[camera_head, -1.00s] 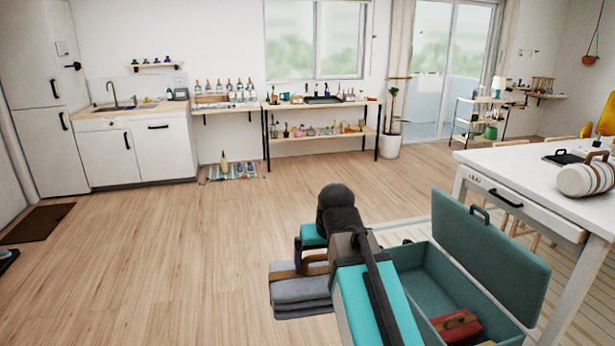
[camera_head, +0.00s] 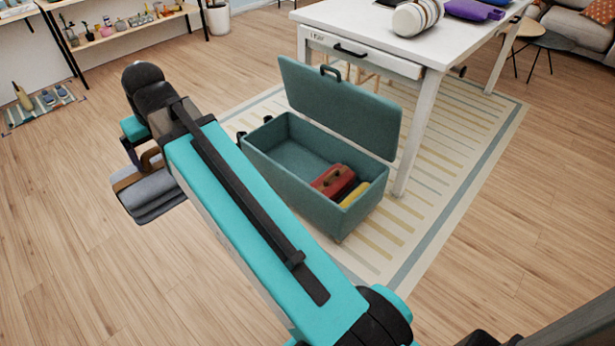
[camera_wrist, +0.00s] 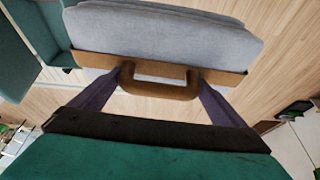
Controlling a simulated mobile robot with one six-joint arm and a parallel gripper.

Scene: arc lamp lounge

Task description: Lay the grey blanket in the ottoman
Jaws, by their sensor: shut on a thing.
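The grey blanket (camera_head: 152,196) is a folded stack with a brown strap and handle, held in the air left of the ottoman. In the wrist view the blanket (camera_wrist: 165,38) fills the upper middle, and its brown handle (camera_wrist: 158,85) lies between the jaws. My gripper (camera_wrist: 160,88) is shut on that handle; in the head view it (camera_head: 140,165) is partly hidden by my arm. The teal ottoman (camera_head: 270,180) stands on the rug with its lid (camera_head: 340,105) raised. Inside, a red case (camera_head: 334,181) and a yellow thing (camera_head: 353,194) lie at the right end; the left part is bare.
A white table (camera_head: 420,50) stands behind the ottoman, with a striped round item (camera_head: 416,17) on it. A striped rug (camera_head: 450,170) lies under both. Shelves (camera_head: 120,25) and a small mat (camera_head: 42,108) are at upper left. Wooden floor at left is clear.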

